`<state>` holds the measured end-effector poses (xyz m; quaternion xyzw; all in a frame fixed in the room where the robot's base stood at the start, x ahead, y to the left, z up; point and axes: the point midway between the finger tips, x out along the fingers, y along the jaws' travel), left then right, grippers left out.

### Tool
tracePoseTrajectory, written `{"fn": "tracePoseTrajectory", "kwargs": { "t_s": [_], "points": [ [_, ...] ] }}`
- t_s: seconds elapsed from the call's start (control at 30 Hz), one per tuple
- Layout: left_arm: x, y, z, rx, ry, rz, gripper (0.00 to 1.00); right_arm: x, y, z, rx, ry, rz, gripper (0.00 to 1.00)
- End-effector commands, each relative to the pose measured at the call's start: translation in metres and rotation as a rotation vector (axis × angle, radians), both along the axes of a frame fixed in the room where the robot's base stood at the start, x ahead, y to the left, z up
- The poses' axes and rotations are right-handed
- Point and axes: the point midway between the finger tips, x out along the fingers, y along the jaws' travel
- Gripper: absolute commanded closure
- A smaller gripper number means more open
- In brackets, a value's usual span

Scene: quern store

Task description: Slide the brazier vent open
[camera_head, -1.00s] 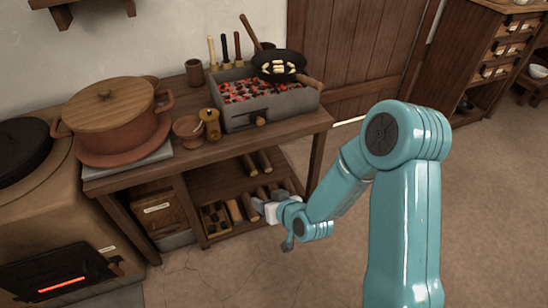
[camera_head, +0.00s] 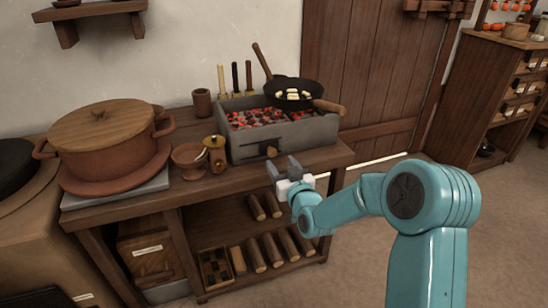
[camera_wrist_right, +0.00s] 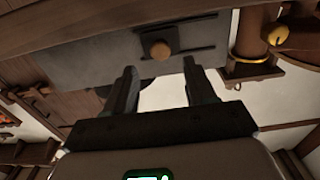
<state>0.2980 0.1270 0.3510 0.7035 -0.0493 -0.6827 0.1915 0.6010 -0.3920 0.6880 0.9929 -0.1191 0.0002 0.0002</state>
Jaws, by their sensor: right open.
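The brazier (camera_head: 300,136) is a grey stone trough of glowing coals on the wooden table. Its front has a dark vent plate with a round wooden knob (camera_head: 271,151). In the right wrist view the knob (camera_wrist_right: 160,49) sits on the dark vent slide (camera_wrist_right: 176,39), ahead of the fingers and apart from them. My right gripper (camera_head: 285,167) is open and empty, in front of the brazier near the table's front edge. The wrist view shows its two fingers (camera_wrist_right: 160,85) spread, with the knob roughly in line between them. My left gripper is not in view.
A black pan (camera_head: 293,92) with pale food rests on the brazier's right part. A small brass-topped pot (camera_head: 216,156) and a clay bowl (camera_head: 190,162) stand to its left. A large lidded pot (camera_head: 103,150) is farther left. Logs (camera_head: 271,250) lie on the shelf below.

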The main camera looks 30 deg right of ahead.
Motion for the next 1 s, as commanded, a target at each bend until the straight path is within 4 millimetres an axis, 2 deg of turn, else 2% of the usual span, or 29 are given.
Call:
{"fn": "tracePoseTrajectory", "kwargs": {
  "t_s": [0.1,0.3,0.67,0.73,0.83,0.87,1.0],
  "points": [
    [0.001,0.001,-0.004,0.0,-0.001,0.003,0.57,0.026,-0.005,-0.001,0.0,-0.002,0.002,0.45],
    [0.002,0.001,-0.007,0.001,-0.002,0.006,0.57,0.052,-0.011,-0.001,0.001,-0.001,0.003,0.45],
    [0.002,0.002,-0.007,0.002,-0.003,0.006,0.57,0.059,-0.013,0.0,0.001,0.001,0.003,0.45],
    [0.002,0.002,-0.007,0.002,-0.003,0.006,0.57,0.059,-0.013,0.0,0.001,0.001,0.003,0.61],
    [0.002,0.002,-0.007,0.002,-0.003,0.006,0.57,0.059,-0.013,0.0,0.001,0.001,0.003,0.94],
    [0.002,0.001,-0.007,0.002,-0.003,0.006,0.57,0.059,-0.013,0.0,0.001,0.001,0.003,1.0],
    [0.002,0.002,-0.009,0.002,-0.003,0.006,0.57,0.059,-0.011,-0.001,0.001,0.0,0.004,1.0]
  ]
}}
